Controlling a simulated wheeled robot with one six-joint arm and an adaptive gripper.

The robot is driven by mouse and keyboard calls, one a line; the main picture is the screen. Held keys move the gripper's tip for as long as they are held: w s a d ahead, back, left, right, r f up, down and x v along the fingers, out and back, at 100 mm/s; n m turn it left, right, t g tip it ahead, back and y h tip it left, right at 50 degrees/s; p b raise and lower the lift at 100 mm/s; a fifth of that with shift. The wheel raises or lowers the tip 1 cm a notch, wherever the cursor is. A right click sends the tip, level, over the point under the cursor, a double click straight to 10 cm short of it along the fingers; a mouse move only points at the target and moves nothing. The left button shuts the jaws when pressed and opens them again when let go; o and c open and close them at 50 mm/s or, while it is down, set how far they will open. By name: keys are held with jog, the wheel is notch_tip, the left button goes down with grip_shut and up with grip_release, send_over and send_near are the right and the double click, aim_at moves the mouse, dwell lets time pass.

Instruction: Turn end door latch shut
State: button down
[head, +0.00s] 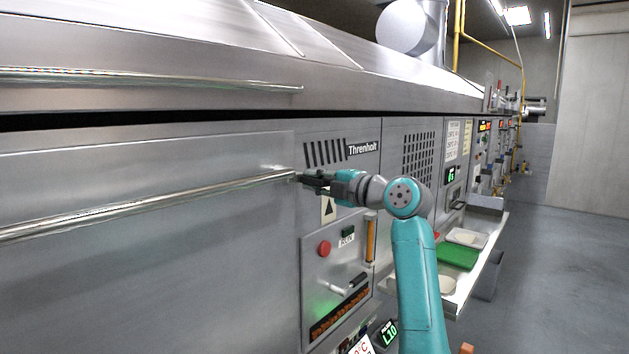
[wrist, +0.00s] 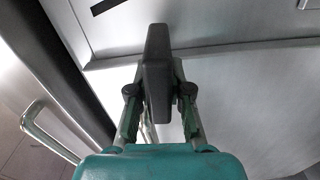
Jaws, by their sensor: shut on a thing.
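The end door latch (wrist: 157,62) is a dark grey lever, seen in the wrist view with its long side running up the picture. My gripper (head: 322,182) is at the panel edge just right of the steel door (head: 130,260). In the wrist view its two fingers sit on either side of the latch, shut on it. In the head view the latch is too small and dark to tell clearly from the fingers. The fingers hide part of the latch, and its pivot is not clear.
A long bar handle (head: 140,208) crosses the door and ends close to my gripper. Below are a control panel with a red button (head: 324,248) and a yellow tube (head: 371,238). A shelf (head: 473,275) with a green tray (head: 458,257) juts out at right. Floor at right is clear.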

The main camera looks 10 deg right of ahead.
jog(key=shift+f+n, duration=0.15)
jog(key=shift+n, duration=0.45)
jog(key=c, duration=1.1)
grip_release()
jog(key=v, duration=1.2)
